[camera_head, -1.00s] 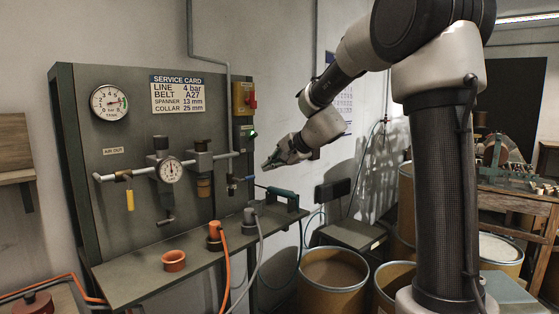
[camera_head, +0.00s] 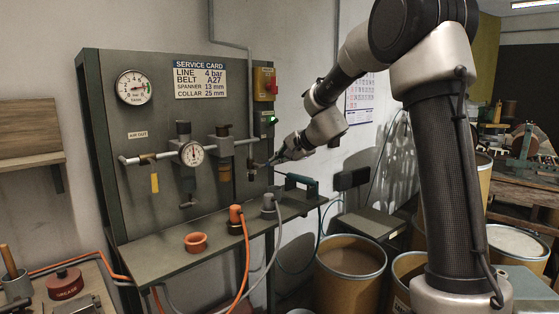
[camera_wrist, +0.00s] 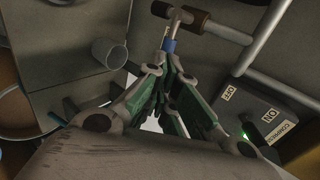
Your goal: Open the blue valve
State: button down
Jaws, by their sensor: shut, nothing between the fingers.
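A small blue piece (camera_wrist: 168,45), which looks like the blue valve's handle, is on a metal stem below a brown pipe fitting (camera_wrist: 188,19) in the wrist view. My gripper (camera_wrist: 166,62) is shut and empty, its fingertips right by the blue piece; I cannot tell whether they touch it. In the head view my gripper (camera_head: 273,160) is at the right end of the panel's pipe (camera_head: 240,143), where the blue piece is too small to make out.
The grey panel (camera_head: 107,100) carries gauges and a yellow lever (camera_head: 154,183). A switch box (camera_wrist: 268,122) is close on the right in the wrist view. Drums (camera_head: 350,262) stand at right.

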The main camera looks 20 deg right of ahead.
jog(key=shift+d+f+m+y, duration=0.1)
jog(key=shift+f+m+y, duration=0.4)
jog(key=shift+f+y, duration=0.1)
jog(key=s+a+f+m+g+y, duration=0.1)
jog(key=a+f+m+y, duration=0.2)
jog(key=f+m+y, duration=0.3)
jog(key=m+y, duration=0.2)
jog(key=shift+s+f+m+g, duration=0.2)
jog(key=shift+s+m+g, duration=0.1)
jog(key=shift+g, duration=0.1)
dwell(0.7)
jog(key=shift+d, duration=0.1)
jog(key=v, duration=1.3)
jog(key=shift+s+d+r, duration=0.2)
jog(key=shift+d+r, duration=0.1)
jog(key=shift+d, duration=0.05)
